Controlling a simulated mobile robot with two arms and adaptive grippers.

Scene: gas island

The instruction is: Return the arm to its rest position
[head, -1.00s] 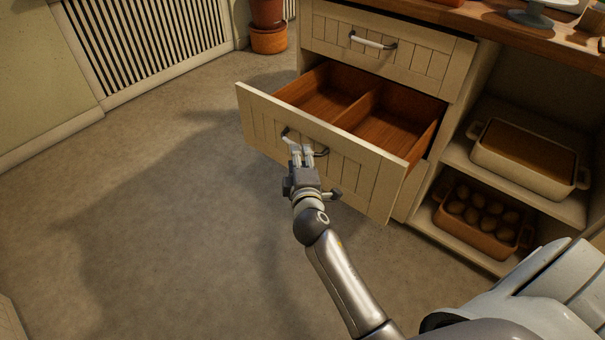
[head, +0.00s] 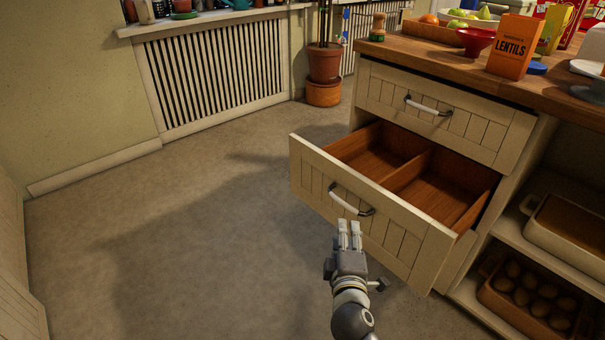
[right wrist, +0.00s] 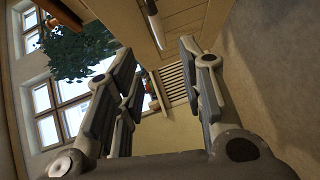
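My right gripper (head: 349,226) is in front of the pulled-out lower drawer (head: 400,222) in the head view. Its fingertips lie just below the drawer's white handle (head: 349,203) in the picture, and the handle shows whole and clear of them. In the right wrist view, the fingers of this gripper (right wrist: 165,65) stand apart with nothing between them. A pale bar that looks like a handle (right wrist: 154,22) shows beyond them. The drawer is open and its two visible wooden compartments look empty. My left gripper is in neither view.
The upper drawer (head: 440,112) is shut. The counter above holds a lentils box (head: 512,47) and a red bowl (head: 478,40). Right of the drawers, shelves hold a baking dish (head: 570,228) and a brown dish of eggs (head: 525,308). The floor (head: 190,240) at left is clear.

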